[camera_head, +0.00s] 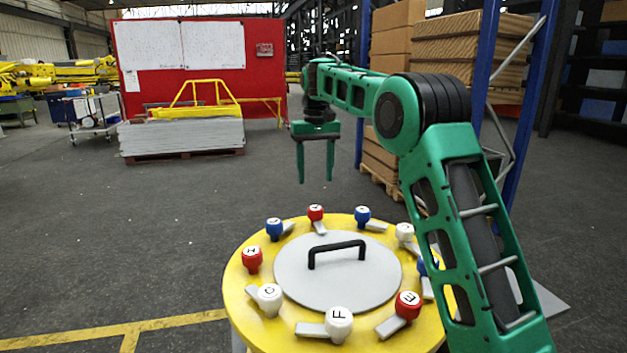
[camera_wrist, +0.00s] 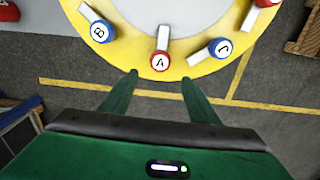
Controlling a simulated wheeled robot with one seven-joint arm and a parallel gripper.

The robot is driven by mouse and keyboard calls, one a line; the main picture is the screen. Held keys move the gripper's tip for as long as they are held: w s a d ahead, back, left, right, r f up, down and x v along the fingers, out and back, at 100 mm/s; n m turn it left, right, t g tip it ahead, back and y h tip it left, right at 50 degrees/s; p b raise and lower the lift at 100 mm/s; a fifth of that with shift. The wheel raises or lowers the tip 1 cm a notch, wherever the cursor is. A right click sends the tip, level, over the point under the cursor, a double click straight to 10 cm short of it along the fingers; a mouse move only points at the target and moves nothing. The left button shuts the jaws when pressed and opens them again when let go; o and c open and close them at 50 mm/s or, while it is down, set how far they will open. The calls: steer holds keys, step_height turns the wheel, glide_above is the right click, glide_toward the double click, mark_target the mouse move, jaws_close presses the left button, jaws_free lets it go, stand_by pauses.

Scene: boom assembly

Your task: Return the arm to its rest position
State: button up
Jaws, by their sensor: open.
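My green arm reaches over the right side of a round yellow table in the head view. My gripper (camera_head: 316,180) hangs with its fingers pointing down, apart and empty, above and beyond the table's far edge. In the wrist view my gripper (camera_wrist: 158,75) shows two spread fingers with nothing between them. Past the fingertips are a blue knob B (camera_wrist: 101,31), a red knob A (camera_wrist: 159,61) and a blue knob J (camera_wrist: 220,47) on the yellow rim. My gripper touches none of them.
The yellow table (camera_head: 240,290) carries a grey lid (camera_head: 340,285) with a black handle (camera_head: 336,247), ringed by several lettered knobs. A blue rack post (camera_head: 484,60) and stacked boxes (camera_head: 470,50) stand behind my arm at right.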

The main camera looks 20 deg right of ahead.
steer(key=s+d+m, duration=0.2)
steer(key=s+d, duration=0.6)
steer(key=s, duration=0.4)
steer(key=s+d+m, duration=0.1)
steer(key=s+d, duration=0.7)
steer(key=s, duration=0.3)
steer(key=s+f+m, duration=0.1)
steer(key=s+f, duration=0.3)
steer(key=s, duration=0.5)
steer(key=s+f+m, duration=0.1)
steer(key=s+f, duration=0.3)
steer(key=s, duration=0.6)
steer(key=s+d+f+m, duration=0.1)
steer(key=s+f, duration=0.4)
steer(key=s, duration=0.5)
steer(key=shift+s, duration=0.15)
steer(key=shift+f, duration=0.1)
steer(key=shift+w+f, duration=0.25)
steer(key=shift+w, duration=0.4)
